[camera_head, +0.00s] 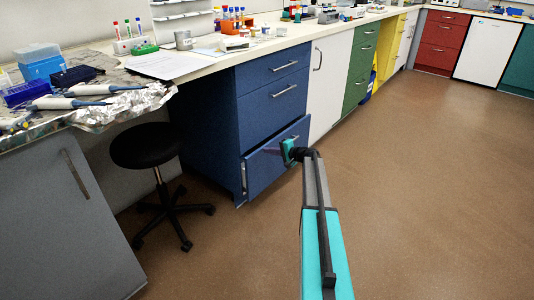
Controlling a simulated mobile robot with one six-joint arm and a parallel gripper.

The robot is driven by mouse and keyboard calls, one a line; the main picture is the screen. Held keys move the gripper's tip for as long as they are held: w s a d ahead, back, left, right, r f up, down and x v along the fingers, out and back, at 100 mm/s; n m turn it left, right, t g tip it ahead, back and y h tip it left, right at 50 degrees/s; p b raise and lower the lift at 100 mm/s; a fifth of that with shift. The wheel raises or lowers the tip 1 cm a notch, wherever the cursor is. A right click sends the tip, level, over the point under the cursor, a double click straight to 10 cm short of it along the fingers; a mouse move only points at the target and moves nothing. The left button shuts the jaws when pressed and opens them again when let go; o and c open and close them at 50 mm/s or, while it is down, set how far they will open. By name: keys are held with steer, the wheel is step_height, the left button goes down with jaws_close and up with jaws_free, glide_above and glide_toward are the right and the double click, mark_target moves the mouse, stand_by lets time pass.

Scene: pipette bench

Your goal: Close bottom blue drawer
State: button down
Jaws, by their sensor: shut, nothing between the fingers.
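The blue drawer cabinet (222,112) stands left of centre under the bench. Its bottom blue drawer (265,172) sticks out from the cabinet front, so it is partly open. The two drawers above, the middle one (272,108) and the top one (270,72), are flush with the front. My gripper (289,152) is at the right part of the bottom drawer's front, near its upper edge. It is shut, with nothing seen held. I cannot tell whether it touches the drawer. My gripper and wrist hide part of that front.
A black stool (150,147) with a wheeled base stands left of the blue cabinet. A grey cabinet (60,220) is at the near left. White (328,80) and green (360,65) cabinets continue to the right. The brown floor (430,180) at the right is clear.

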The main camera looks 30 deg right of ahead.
steer(key=shift+s, duration=0.1)
steer(key=f+p+v, duration=0.1)
steer(key=p+v, duration=0.1)
steer(key=v, duration=1.1)
steer(key=shift+s, duration=0.4)
steer(key=shift+d, duration=0.15)
